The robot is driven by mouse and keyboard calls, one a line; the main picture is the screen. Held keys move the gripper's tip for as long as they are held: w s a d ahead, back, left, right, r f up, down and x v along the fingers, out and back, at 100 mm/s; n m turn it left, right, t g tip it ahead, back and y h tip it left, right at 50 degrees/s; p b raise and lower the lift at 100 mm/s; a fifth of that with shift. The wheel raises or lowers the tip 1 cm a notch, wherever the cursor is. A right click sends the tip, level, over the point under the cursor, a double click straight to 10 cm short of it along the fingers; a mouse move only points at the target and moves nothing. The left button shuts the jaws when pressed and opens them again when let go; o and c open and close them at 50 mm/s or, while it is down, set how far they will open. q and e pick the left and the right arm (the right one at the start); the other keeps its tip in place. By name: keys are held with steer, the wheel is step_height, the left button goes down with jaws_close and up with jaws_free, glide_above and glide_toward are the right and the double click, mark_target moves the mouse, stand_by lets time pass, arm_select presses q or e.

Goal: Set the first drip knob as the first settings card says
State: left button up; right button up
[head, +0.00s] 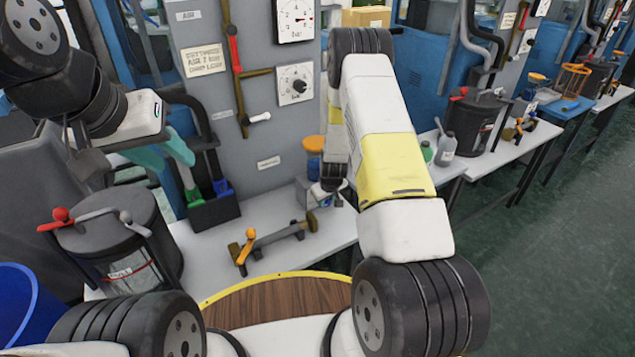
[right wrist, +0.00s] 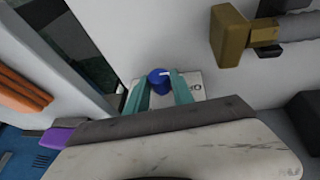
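A blue knob (right wrist: 160,82) with a white mark on top sits on a small white plate (right wrist: 196,86) in the right wrist view. The teal fingers of my right gripper (right wrist: 160,88) are on either side of the knob; whether they touch it is unclear. In the head view my right gripper (head: 328,196) is small and partly hidden by my arm. A settings card (head: 203,60) hangs on the grey panel; its small print is hard to read. My left gripper (head: 165,155) is open and empty, its teal fingers apart at the left.
A dial (head: 294,84) with a black knob and a gauge (head: 296,18) are on the panel. A brass-ended grey bar (head: 275,238) lies on the white table (head: 220,262). A dark lidded can (head: 118,238) and blue bucket (head: 22,302) are at left. A black holder (head: 214,210) stands behind.

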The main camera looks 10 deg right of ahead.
jaws_close()
steer(key=shift+d, duration=0.15)
steer(key=shift+w+d+g+y, duration=0.15)
steer(key=shift+g+y, duration=0.15)
steer(key=shift+y, duration=0.3)
steer(key=y, duration=0.1)
steer(key=m+g+y, duration=0.1)
steer(key=y, duration=0.1)
steer(key=shift+d+y, duration=0.3)
steer(key=y, duration=0.2)
steer(key=m+g+y, duration=0.1)
steer(key=shift+w+d+f+y, duration=0.15)
steer(key=shift+d+f+y, duration=0.05)
steer(key=shift+y, duration=0.2)
steer(key=shift+d+f+g+y, duration=0.15)
steer(key=shift+g+y, duration=0.15)
steer(key=shift+y, duration=0.6)
steer(key=shift+m, duration=0.3)
steer(key=o, duration=1)
jaws_free()
